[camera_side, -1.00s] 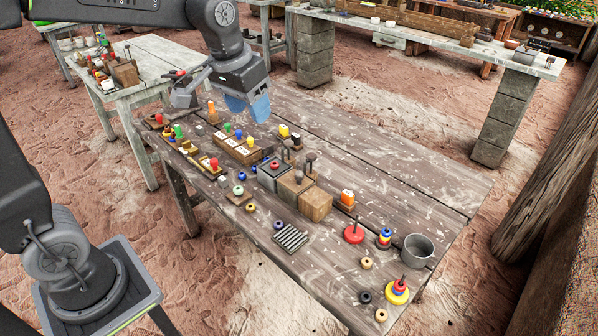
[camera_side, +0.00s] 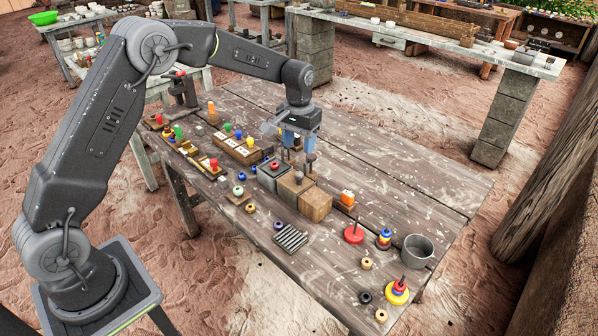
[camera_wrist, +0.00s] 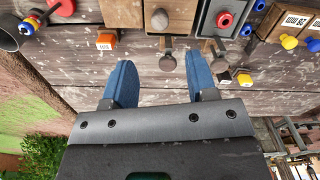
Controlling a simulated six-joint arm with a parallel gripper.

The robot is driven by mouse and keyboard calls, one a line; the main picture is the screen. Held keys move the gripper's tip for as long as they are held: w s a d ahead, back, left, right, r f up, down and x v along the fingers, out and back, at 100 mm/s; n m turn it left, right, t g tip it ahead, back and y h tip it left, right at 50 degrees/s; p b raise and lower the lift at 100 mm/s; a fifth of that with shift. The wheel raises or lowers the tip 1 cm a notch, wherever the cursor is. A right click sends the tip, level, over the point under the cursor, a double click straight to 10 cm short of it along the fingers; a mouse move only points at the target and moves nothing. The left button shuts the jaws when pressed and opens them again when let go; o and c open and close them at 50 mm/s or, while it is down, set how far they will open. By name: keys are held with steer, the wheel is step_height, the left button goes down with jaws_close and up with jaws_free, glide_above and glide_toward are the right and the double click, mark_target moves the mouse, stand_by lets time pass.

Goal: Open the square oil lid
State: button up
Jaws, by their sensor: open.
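My gripper (camera_side: 299,146) is open and empty, its blue fingers pointing down just above the row of square boxes. Dark knobbed posts (camera_side: 309,159) stand at these boxes. No label marks the square oil lid, so I cannot tell which box it belongs to.
An orange block (camera_side: 347,197), a red disc (camera_side: 353,234), stacked rings (camera_side: 397,292) and a grey cup (camera_side: 418,248) stand to the right. Wooden racks with coloured pegs (camera_side: 237,150) stand to the left. The back of the table is clear.

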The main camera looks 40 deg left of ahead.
mark_target(299, 174)
step_height(299, 174, down, 10)
steer(key=shift+r, duration=0.1)
stand_by(0.4)
jaws_close()
stand_by(0.3)
